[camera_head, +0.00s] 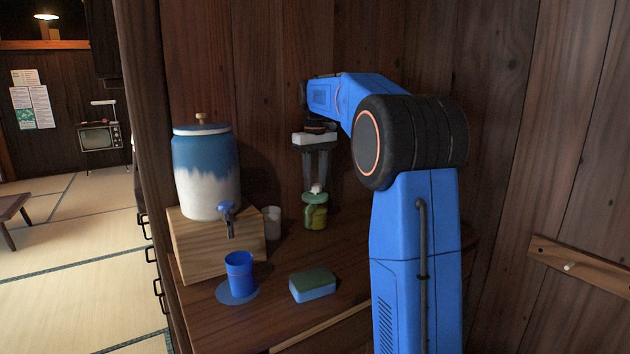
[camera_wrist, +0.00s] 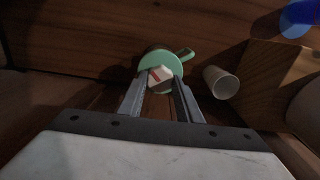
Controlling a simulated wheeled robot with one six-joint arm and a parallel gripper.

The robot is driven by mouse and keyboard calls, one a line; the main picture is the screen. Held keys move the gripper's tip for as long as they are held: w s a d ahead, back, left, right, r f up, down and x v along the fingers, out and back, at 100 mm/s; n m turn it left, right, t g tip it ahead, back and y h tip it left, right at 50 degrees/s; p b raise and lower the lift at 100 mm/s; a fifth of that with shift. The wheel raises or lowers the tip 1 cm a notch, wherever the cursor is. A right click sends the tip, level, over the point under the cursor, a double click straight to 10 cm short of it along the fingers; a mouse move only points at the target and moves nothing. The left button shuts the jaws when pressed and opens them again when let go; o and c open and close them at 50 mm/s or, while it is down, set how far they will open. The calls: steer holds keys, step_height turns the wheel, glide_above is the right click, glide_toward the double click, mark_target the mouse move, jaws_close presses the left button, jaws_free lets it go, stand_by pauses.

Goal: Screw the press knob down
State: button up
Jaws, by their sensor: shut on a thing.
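The press (camera_head: 315,213) is a small jar-like thing with a green top and a yellowish body, upright on the wooden counter against the back wall. Its pale knob (camera_head: 317,188) stands on top. In the wrist view the knob (camera_wrist: 160,75) is whitish with a red mark, above the round green top (camera_wrist: 148,63) with a handle to one side. My gripper (camera_head: 317,183) points straight down from above, and its two fingers are shut on the knob. The wrist view shows the fingertips (camera_wrist: 160,80) on either side of it. The fingers hide part of the knob's sides.
A blue and white water dispenser (camera_head: 206,175) stands on a wooden box (camera_head: 195,255) at left. A white cup (camera_head: 272,222) is close left of the press. A blue cup (camera_head: 239,271) on a blue coaster (camera_head: 237,295) and a sponge (camera_head: 312,284) are in front.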

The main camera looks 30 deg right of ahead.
mark_target(315, 185)
steer(key=m, duration=0.4)
steer(key=shift+m, duration=0.4)
steer(key=o, duration=1)
steer(key=shift+o, duration=0.2)
step_height(315, 185, up, 18)
steer(key=shift+f, duration=0.25)
steer(key=shift+s, duration=0.1)
